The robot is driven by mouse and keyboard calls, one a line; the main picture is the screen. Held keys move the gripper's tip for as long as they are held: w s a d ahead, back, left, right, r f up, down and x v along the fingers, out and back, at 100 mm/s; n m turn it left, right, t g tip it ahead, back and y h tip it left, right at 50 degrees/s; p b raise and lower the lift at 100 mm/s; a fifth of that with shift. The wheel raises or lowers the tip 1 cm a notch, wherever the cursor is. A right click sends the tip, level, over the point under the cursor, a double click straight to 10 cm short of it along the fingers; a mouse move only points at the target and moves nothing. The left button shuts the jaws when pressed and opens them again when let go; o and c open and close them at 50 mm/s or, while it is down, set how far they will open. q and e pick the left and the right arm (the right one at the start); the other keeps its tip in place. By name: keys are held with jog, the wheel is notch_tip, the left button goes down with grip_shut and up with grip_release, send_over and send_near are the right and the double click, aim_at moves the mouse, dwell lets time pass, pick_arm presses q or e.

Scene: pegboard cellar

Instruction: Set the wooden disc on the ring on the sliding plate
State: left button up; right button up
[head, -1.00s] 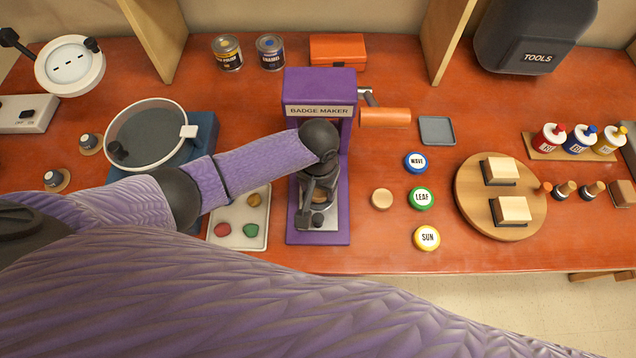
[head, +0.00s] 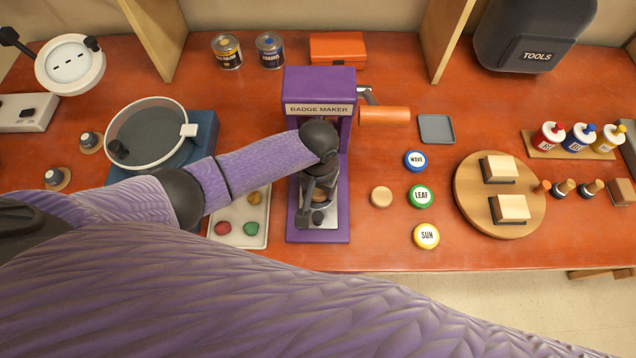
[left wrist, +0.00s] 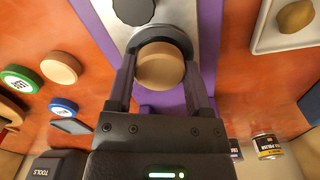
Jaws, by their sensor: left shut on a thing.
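My left gripper (head: 316,192) is at the front of the purple badge maker (head: 318,85), shut on a wooden disc. In the left wrist view the disc (left wrist: 160,68) sits between the two fingers of my gripper (left wrist: 163,75). The dark ring (left wrist: 160,40) shows behind the disc and overlaps it in the picture; I cannot tell whether they touch. The ring is on the silver sliding plate (left wrist: 178,14), which has a dark knob. In the head view my gripper hides most of the disc and ring. My right gripper is not in view.
A second wooden disc (head: 381,197) lies on the table right of the press, beside the wave (head: 415,161), leaf (head: 420,196) and sun (head: 426,236) badges. A tray of coloured pieces (head: 252,232) is close on the left. The orange crank handle (head: 385,116) sticks out to the right.

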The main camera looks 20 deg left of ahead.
pick_arm(q)
jog(key=shift+f, duration=0.1)
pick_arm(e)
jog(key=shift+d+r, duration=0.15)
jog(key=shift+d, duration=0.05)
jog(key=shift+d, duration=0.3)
pick_arm(q)
jog(key=shift+p, duration=0.4)
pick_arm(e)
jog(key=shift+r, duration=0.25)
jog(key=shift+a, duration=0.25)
pick_arm(q)
jog(key=o, duration=1.1)
jog(key=shift+o, duration=0.6)
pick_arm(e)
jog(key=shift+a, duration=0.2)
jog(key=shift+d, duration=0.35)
